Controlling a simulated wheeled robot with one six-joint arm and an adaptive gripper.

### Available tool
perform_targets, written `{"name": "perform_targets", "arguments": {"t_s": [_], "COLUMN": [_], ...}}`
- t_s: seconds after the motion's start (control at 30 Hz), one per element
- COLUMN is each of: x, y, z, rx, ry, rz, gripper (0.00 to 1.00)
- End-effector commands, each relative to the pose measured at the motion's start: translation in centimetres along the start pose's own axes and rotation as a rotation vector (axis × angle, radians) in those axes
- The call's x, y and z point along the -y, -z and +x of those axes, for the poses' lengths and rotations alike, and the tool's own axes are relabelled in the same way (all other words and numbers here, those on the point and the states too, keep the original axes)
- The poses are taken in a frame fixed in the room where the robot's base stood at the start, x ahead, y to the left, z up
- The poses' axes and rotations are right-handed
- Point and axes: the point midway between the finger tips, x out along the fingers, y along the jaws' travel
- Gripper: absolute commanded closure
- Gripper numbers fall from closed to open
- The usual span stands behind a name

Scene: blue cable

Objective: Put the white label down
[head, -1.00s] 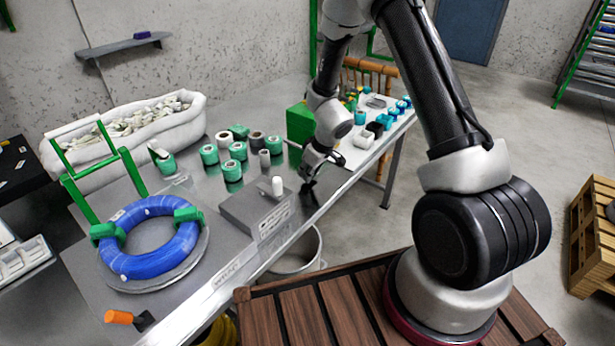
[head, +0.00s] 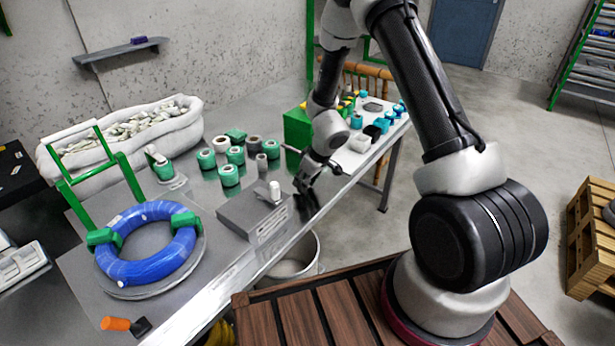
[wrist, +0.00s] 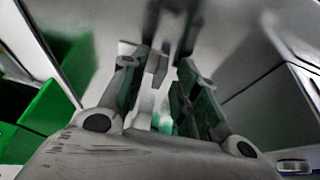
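My gripper (head: 306,192) hangs fingers down by the table's front edge, just right of the grey box. In the wrist view its two fingers (wrist: 165,85) stand apart with a gap between them. A pale strip shows in that gap; I cannot tell whether it is the white label or the bright tabletop. No white label can be made out for certain in the head view. A small white upright piece (head: 275,190) stands on the grey box (head: 250,215), left of my gripper.
Several green and grey rolls (head: 229,175) stand behind the box. A blue cable coil (head: 150,268) lies on a round plate at left. A green bin (head: 297,130) stands behind my gripper, and a white bucket (head: 290,262) is below the table edge.

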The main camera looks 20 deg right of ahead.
Motion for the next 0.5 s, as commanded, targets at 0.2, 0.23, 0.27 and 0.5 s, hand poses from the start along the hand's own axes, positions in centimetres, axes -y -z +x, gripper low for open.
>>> {"name": "perform_targets", "arguments": {"t_s": [0.2,0.23,0.27,0.5], "x": [0.0,0.0,0.0,0.0], "y": [0.2,0.2,0.2,0.1], "z": [-3.5,-4.2,-4.9,-9.9], "rx": [-0.003,-0.004,-0.004,-0.003], "ry": [-0.002,-0.002,-0.001,-0.002], "rz": [-0.004,-0.004,-0.004,-0.003], "gripper": [0.69,0.69,0.69,0.69]}}
